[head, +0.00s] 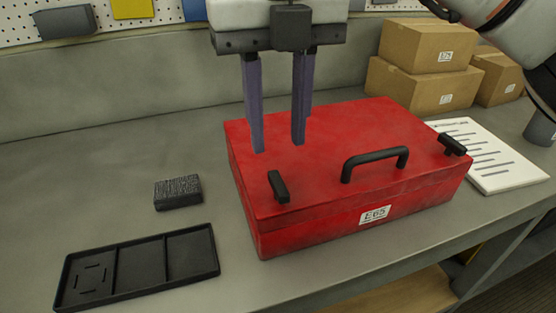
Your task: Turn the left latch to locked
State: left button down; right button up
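The red case (330,140) sits closed on the grey bench. The left latch (278,186) is a black bar on the lid near its front left corner, running roughly front to back. The right latch (453,145) is a similar black bar near the front right corner. A black carrying handle (375,161) stands between them. My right gripper (278,148) comes down from the top with two long fingers spread apart and nothing between them. Its fingertips appear behind and above the left latch, apart from it. My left gripper is not in view.
A black tray with compartments (139,265) and a dark textured block (178,192) lie left of the case. Cardboard boxes (425,75) and a printed sheet (490,155) are at the right. The bench left of the case is mostly clear.

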aim_at(278, 182)
notch_tip(278, 182, down, 8)
jog(key=shift+r, duration=0.15)
grip_shut()
